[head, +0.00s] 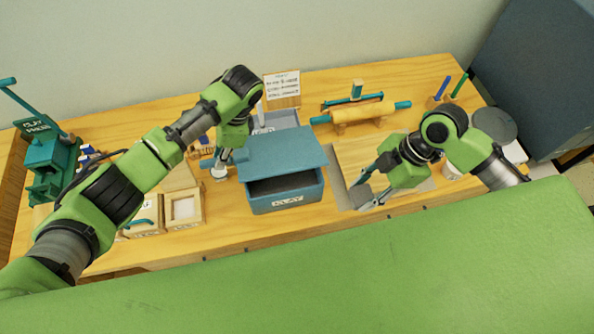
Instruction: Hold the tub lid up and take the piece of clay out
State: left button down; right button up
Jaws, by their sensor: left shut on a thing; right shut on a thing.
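The blue clay tub (287,203) stands near the table's front edge, with a label on its front. Its blue lid (280,150) is raised at the front, leaving a dark gap above the rim. My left gripper (236,157) is shut on the lid's left edge and holds it up. My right gripper (368,188) is right of the tub, shut on a small grey piece of clay (361,196), largely hidden by the fingers. The clay is outside the tub, over the front left part of a board. I cannot tell whether it touches the board.
The wooden board (358,152) lies right of the tub with a rolling pin (358,113) behind it. A sign (282,86) stands at the back. Small wooden boxes (184,207) are left of the tub, and a teal press (50,163) is far left.

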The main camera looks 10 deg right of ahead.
pick_arm(q)
jog(key=shift+s+f, duration=0.3)
jog(key=shift+f, duration=0.5)
jog(key=shift+s+f, duration=0.3)
jog(key=shift+f, duration=0.45)
pick_arm(e)
jog(key=shift+f, duration=0.1)
pick_arm(q)
jog(key=shift+f+b, duration=0.35)
jog(key=shift+f, duration=0.5)
pick_arm(e)
jog(key=shift+f, duration=0.25)
pick_arm(q)
jog(key=c, duration=1.8)
grip_release()
jog(key=shift+s, duration=0.1)
jog(key=shift+o, duration=0.2)
jog(key=shift+r, duration=0.1)
pick_arm(e)
jog(key=shift+r+p, duration=0.45)
pick_arm(q)
notch_tip(320, 180, up, 7)
pick_arm(e)
jog(key=shift+f, duration=0.1)
